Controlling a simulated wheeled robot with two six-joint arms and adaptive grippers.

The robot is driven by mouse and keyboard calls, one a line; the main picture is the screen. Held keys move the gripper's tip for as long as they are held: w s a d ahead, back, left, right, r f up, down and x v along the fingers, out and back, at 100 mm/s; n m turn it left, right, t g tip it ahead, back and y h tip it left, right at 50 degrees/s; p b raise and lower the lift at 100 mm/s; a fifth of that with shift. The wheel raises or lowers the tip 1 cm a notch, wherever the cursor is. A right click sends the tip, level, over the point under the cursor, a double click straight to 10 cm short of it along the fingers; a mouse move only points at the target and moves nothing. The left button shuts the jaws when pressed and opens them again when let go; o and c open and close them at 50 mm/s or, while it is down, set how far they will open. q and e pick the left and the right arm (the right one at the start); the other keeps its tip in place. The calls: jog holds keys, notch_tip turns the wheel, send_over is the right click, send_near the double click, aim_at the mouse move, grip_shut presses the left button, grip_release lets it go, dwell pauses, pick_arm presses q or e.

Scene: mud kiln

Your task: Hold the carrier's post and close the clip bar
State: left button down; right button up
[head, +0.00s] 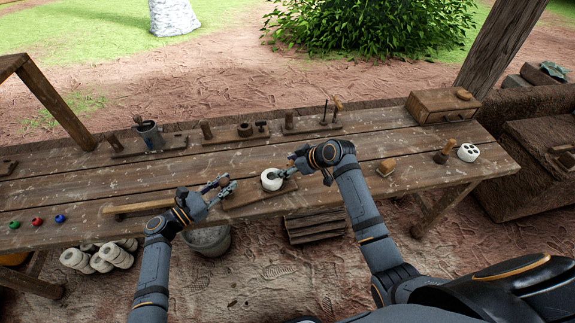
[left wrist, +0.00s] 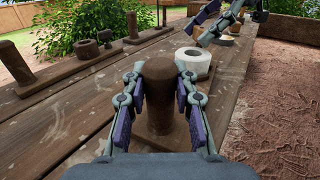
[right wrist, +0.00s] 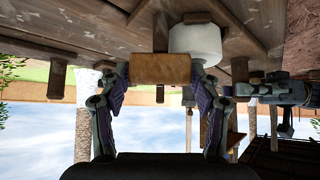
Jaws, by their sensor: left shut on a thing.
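The carrier (head: 258,203) is a flat brown wooden board lying near the table's front edge. A white ring-shaped roll (head: 271,184) stands on it, also visible in the left wrist view (left wrist: 194,63). My left gripper (head: 226,184) is shut on the carrier's upright round brown post (left wrist: 160,88), at the left of the roll. My right gripper (head: 288,169) is beside the roll at its right, with fingers apart. In the right wrist view, which is upside down, a small wooden block (right wrist: 160,69), possibly the clip bar, shows between its fingers; contact is unclear.
A wooden rolling-pin-like bar (head: 137,207) lies left on the table. Wooden racks with pegs (head: 237,135) stand along the back.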

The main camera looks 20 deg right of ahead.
jog(key=c, duration=0.6)
jog(key=shift+c, duration=0.2)
jog(key=m+t+h, duration=0.1)
jog(key=m, duration=0.1)
jog(key=shift+a+m+h, duration=0.1)
jog(key=shift+m+h, duration=0.3)
jog(key=shift+m+t+h, duration=0.5)
jog(key=shift+m+h, duration=0.8)
jog(key=shift+m, duration=0.4)
jog(key=o, duration=1.2)
